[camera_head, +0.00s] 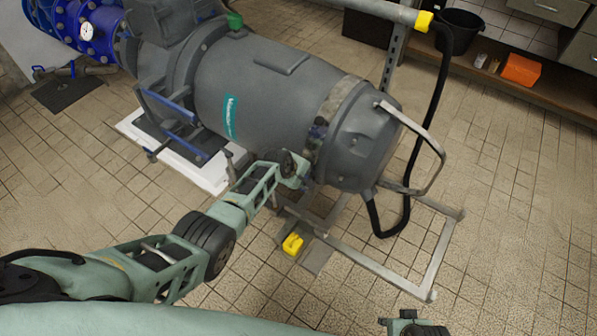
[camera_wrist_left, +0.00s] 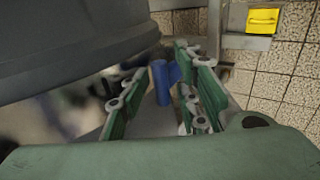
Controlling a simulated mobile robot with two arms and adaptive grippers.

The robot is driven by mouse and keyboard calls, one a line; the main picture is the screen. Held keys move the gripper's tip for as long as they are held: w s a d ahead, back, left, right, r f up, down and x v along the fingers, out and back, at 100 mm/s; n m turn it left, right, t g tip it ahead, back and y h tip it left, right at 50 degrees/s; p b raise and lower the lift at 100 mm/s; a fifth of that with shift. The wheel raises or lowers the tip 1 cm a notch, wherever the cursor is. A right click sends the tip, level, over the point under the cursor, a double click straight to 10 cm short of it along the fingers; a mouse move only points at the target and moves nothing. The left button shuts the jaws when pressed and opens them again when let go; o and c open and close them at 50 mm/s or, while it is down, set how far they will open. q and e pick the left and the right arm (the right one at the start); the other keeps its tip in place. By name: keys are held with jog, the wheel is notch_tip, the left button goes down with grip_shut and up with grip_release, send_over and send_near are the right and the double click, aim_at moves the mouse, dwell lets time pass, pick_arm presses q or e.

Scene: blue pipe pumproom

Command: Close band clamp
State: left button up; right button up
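The band clamp (camera_head: 338,100) is a pale metal strip around the grey motor housing near its right end. A small dark and blue latch part (camera_head: 318,130) sits on its front side. In the left wrist view a blue handle (camera_wrist_left: 161,84) stands between the fingers of my left gripper (camera_wrist_left: 163,95), with gaps visible beside it. In the head view my left gripper (camera_head: 297,172) is at the lower front of the housing, just below the latch. Its fingers look open; contact with the handle cannot be told. Part of my right gripper (camera_head: 412,326) shows at the bottom edge, mostly cut off.
The grey pump motor (camera_head: 265,95) fills the middle. A metal handle (camera_head: 425,150) and a black hose (camera_head: 408,205) are at its right. A metal floor frame (camera_head: 385,265) and a yellow object (camera_head: 292,244) lie below. Tiled floor is free at right.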

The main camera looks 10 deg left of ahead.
pick_arm(q)
jog(key=v, duration=0.7)
jog(key=shift+r, duration=0.35)
jog(key=shift+s+a, duration=0.1)
jog(key=shift+f, duration=0.1)
jog(key=s+a+f+m+g+p, duration=0.1)
jog(key=s+f+m+p, duration=0.4)
jog(key=s, duration=1.3)
jog(key=s+a+f+m+g+y+p, duration=0.1)
jog(key=s+a+f+m+p, duration=0.3)
jog(key=s, duration=1.4)
jog(key=s+a+f+m+g+y+p, duration=0.1)
jog(key=s+f+m+p, duration=0.6)
jog(key=s, duration=1.1)
jog(key=shift+s+a+f+g+p, duration=0.4)
jog(key=shift+a+g+p, duration=0.4)
jog(key=shift+g, duration=0.3)
pick_arm(e)
jog(key=s+d+f, duration=0.1)
jog(key=s+f, duration=0.1)
jog(key=s, duration=0.7)
jog(key=s+d+f+g, duration=0.1)
jog(key=s+d+f, duration=0.1)
jog(key=s, duration=0.8)
jog(key=shift+d+f+g, duration=0.15)
jog(key=shift+f+g, duration=0.15)
